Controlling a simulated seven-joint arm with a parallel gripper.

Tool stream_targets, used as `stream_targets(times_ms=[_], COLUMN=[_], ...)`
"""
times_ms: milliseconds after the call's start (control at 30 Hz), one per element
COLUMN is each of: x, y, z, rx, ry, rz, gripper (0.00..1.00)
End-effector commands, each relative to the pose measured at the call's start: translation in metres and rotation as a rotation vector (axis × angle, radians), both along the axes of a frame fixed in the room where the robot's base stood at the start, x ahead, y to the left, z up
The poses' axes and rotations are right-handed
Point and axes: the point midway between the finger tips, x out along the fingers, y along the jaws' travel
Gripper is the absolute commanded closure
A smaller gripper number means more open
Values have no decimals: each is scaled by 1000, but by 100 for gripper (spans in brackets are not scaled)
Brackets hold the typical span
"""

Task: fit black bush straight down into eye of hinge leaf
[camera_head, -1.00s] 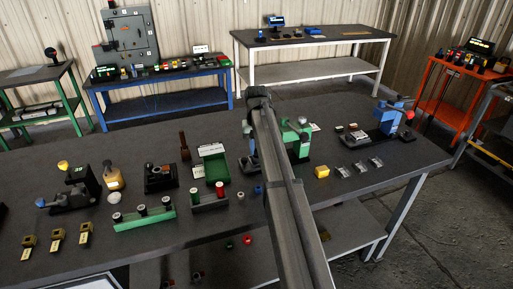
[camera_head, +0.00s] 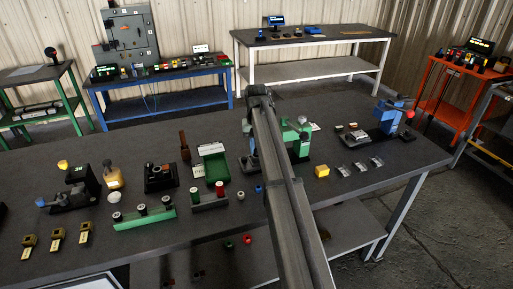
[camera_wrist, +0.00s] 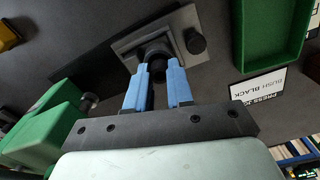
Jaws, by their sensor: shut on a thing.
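In the wrist view my gripper (camera_wrist: 155,84) has two blue fingers, closed on a small black bush (camera_wrist: 157,69) between their tips. Just beyond the tips is a grey plate-like part (camera_wrist: 183,22), which looks like the hinge leaf in its fixture. A dark round part, probably the eye, shows at the bush's far end. I cannot tell whether the bush is above the eye or partly in it. In the head view my arm hides the gripper and the bush.
A black round knob (camera_wrist: 196,43) sits right of the fingertips. A green tray (camera_wrist: 270,35) and a "BUSH BLACK" label (camera_wrist: 257,88) lie to the right; a green machine body (camera_wrist: 45,125) is close on the left. The dark bench (camera_head: 335,215) carries several other fixtures.

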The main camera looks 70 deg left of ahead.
Motion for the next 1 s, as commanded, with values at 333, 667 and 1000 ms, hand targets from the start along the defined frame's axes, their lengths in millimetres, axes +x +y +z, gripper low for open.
stream_targets(times_ms=[333, 667, 1000], x=[0, 0, 0], y=[0, 0, 1], z=[0, 0, 41], rx=[0, 0, 2], ry=[0, 0, -1], rz=[0, 0, 0], gripper=[55, 49, 49])
